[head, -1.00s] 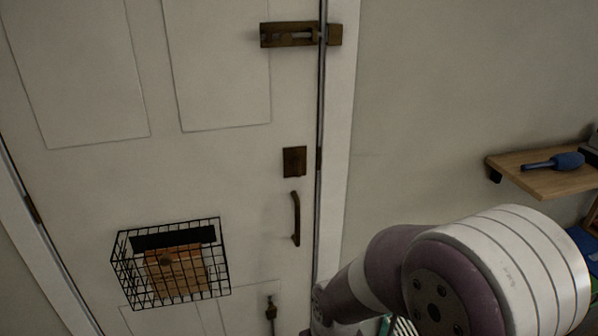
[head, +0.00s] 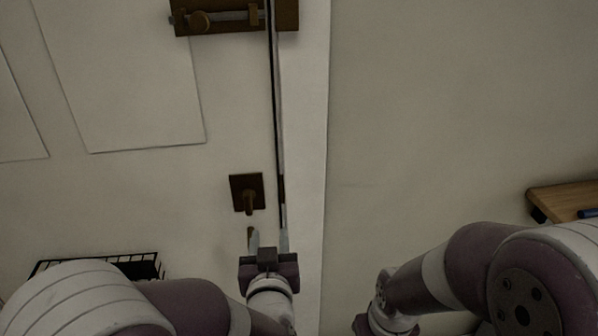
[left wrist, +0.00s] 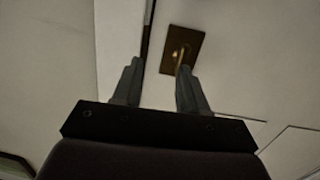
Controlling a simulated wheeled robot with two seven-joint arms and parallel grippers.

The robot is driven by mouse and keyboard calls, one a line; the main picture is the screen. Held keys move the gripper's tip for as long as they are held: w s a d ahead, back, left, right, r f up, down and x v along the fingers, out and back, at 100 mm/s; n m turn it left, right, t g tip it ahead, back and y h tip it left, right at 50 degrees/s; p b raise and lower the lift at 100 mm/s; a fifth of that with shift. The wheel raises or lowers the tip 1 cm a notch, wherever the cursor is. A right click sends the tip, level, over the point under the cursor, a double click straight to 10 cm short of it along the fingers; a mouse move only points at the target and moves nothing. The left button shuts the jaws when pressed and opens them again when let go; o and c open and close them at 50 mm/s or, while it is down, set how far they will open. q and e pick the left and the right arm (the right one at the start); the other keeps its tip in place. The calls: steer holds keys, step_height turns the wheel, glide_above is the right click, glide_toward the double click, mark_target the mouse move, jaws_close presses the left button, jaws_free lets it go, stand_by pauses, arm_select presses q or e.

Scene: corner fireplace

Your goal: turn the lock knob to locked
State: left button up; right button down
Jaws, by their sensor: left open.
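The lock knob (head: 249,200) is a small brown thumb-turn on a square brown plate on the white door, near the door's right edge. Its grip points downward in the head view. In the left wrist view the lock knob (left wrist: 180,58) shows just beyond the right fingertip; I cannot tell whether they touch. My left gripper (head: 268,239) is open and empty, just below the plate, its fingers pointing up. It also shows in the left wrist view (left wrist: 158,72), the knob off to the right of the gap. My right gripper is mostly cut off at the bottom edge; its fingers are hidden.
A brass slide bolt (head: 220,17) sits higher on the door and reaches to the frame. A black wire basket (head: 125,258) hangs at lower left, partly behind my left arm. A wooden shelf (head: 560,200) is at the right. The wall between is clear.

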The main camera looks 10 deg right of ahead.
mark_target(245, 199)
arm_select(q)
steer(key=a+r+t+y, duration=0.1)
steer(key=a+r, duration=0.2)
steer(key=a, duration=0.2)
steer(key=shift+n, duration=0.3)
steer(key=w, duration=0.3)
steer(key=w+d+p, duration=0.1)
steer(key=w, duration=0.2)
steer(key=shift+w+d, duration=0.2)
steer(key=shift+w, duration=0.05)
steer(key=w, duration=0.1)
steer(key=w+p, duration=0.1)
steer(key=w, duration=0.1)
steer(key=shift+a, duration=0.2)
steer(key=shift+w+a, duration=0.1)
steer(key=shift+w, duration=0.35)
steer(key=shift+w+d+f, duration=0.1)
steer(key=shift+w+d, duration=0.15)
jaws_close()
arm_select(e)
steer(key=s+a+r, duration=0.1)
steer(key=a+r, duration=0.1)
steer(key=r, duration=0.1)
steer(key=shift+s, duration=0.4)
